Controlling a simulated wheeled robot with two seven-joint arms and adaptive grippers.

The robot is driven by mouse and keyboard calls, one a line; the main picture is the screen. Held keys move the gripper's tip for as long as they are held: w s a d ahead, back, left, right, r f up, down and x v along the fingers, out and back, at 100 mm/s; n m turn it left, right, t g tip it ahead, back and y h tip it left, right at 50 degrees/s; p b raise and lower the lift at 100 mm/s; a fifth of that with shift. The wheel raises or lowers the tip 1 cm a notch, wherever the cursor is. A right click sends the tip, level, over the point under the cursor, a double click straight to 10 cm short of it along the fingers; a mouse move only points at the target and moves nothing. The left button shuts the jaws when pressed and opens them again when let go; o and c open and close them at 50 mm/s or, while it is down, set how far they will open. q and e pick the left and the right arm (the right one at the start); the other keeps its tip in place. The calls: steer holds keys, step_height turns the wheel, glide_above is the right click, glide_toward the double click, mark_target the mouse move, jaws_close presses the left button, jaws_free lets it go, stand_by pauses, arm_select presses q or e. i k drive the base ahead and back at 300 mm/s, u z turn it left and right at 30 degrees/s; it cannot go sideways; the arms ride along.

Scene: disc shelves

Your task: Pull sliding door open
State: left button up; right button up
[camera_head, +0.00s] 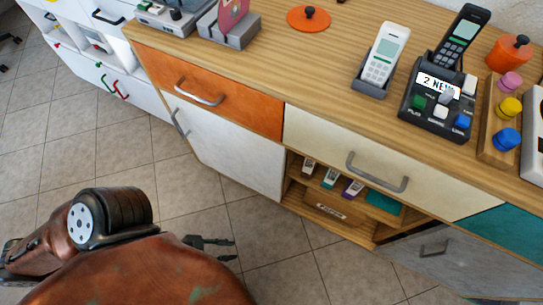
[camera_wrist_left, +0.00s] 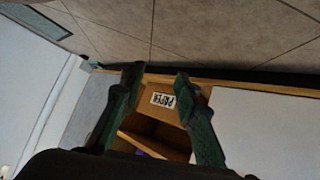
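The wooden cabinet has a white lower door (camera_head: 225,145) on the left with a grey handle (camera_head: 180,122) at its left edge. A grey lower door (camera_head: 465,262) with a dark handle (camera_head: 434,249) is on the right. Between them an open compartment shows. My left gripper (camera_head: 234,250) is in front of and below the white door, apart from it and empty. In the left wrist view its two fingers (camera_wrist_left: 157,76) are spread, with the compartment seen between and beyond them; a white panel (camera_wrist_left: 260,135) lies to the right. My right gripper is not in view.
The compartment holds a box labelled paper (camera_head: 330,212) and several small phone-like items. An orange drawer (camera_head: 210,85) and a cream drawer (camera_head: 385,160) are above. Phones and a button console (camera_head: 440,105) stand on top. The tiled floor (camera_head: 290,255) in front is clear.

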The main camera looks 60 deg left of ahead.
mark_target(256, 162)
steer(key=z, duration=0.1)
steer(key=k, duration=0.7)
steer(key=u, duration=3.95)
steer(key=i, duration=1.4)
steer(key=z, duration=2.7)
